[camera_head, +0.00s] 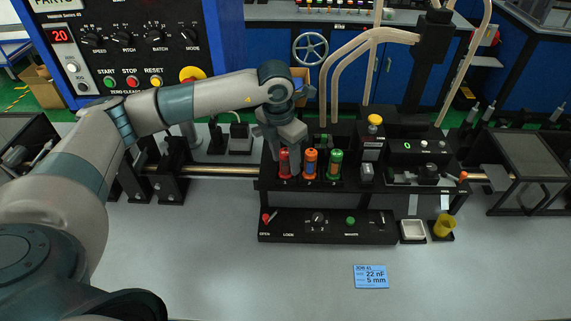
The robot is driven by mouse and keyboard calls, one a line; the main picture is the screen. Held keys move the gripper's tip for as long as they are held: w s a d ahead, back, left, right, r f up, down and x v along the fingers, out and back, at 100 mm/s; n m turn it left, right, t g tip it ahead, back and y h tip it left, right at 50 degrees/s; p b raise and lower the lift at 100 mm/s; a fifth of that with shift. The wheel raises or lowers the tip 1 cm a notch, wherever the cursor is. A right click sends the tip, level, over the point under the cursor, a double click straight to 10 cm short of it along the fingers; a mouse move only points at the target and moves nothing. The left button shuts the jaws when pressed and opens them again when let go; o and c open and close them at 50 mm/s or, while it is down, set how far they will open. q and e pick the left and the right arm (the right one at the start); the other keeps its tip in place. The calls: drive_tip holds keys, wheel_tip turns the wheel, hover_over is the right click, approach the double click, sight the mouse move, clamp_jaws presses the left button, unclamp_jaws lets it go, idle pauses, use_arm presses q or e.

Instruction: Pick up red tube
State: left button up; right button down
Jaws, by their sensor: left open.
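The red tube (284,164) stands upright at the left end of a row in the black rack (264,184). An orange tube (310,163) and a green tube (335,164) stand to its right. My left gripper (284,148) points down at the red tube's top, with its jaws open. Its fingers hide part of the tube's upper end, and I cannot tell whether they touch it. My right gripper is out of view.
A control strip (333,228) lies before the rack. A white tray (412,230) and a yellow cup (443,225) sit to its right. A blue card (371,277) lies on the grey table (220,270), whose front is mostly clear. A metal rod (222,170) runs left of the rack.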

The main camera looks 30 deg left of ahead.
use_arm(q)
clamp_jaws()
drive_tip(key=shift+r, duration=0.15)
drive_tip(key=shift+r+b, duration=0.25)
drive_tip(key=shift+b, duration=0.05)
wheel_tip(320, 180, up, 8)
drive_tip(key=b, duration=0.3)
drive_tip(key=shift+r, duration=0.65)
